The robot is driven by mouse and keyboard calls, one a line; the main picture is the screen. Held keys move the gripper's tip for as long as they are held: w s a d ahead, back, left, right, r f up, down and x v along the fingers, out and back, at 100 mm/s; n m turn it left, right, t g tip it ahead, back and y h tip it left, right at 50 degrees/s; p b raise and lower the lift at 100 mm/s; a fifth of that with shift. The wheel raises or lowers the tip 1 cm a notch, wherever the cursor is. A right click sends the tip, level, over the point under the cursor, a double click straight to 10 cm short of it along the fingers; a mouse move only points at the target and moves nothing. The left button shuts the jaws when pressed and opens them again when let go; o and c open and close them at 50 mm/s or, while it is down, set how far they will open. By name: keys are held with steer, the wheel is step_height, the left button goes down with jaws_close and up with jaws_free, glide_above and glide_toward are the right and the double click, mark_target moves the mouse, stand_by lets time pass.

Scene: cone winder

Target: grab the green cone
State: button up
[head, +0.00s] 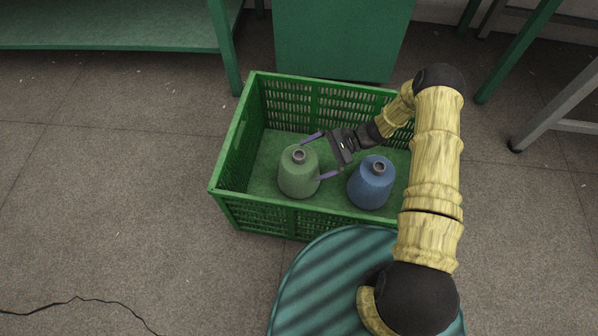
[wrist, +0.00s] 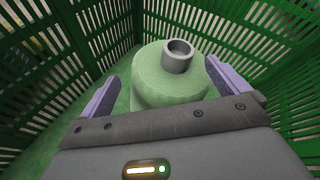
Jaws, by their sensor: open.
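The green cone (head: 298,178) stands upright in the left part of a green plastic crate (head: 232,214). It is pale green with a grey tube at its top. My gripper (head: 312,156) is inside the crate, reaching in from the right, with its two purple fingers spread toward the cone. In the wrist view the green cone (wrist: 165,85) lies ahead between the fingers, one on either side. The gripper (wrist: 160,90) is open and holds nothing. I cannot tell whether a finger touches the cone. The cone's lower part is hidden behind the gripper body in the wrist view.
A blue cone (head: 371,183) stands upright in the crate, right of the green one and close to my gripper. The slatted crate walls surround both cones. A green cabinet (head: 340,38) is behind the crate, and a green table (head: 110,25) is at upper left. The floor at left is clear.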

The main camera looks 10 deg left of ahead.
mark_target(304, 164)
steer(key=x, duration=0.1)
steer(key=b+x, duration=0.1)
steer(key=shift+s+a+f, duration=0.1)
steer(key=shift+a+f, duration=0.1)
steer(key=shift+f, duration=0.15)
steer(key=shift+s+a+b, duration=0.2)
steer(key=shift+a+b, duration=0.1)
steer(key=shift+a, duration=0.1)
steer(key=shift+c, duration=0.2)
steer(key=c, duration=1.8)
steer(key=shift+r, duration=0.1)
steer(key=shift+c, duration=0.4)
step_height(304, 164, up, 10)
steer(key=p, duration=0.6)
steer(key=shift+c, duration=0.2)
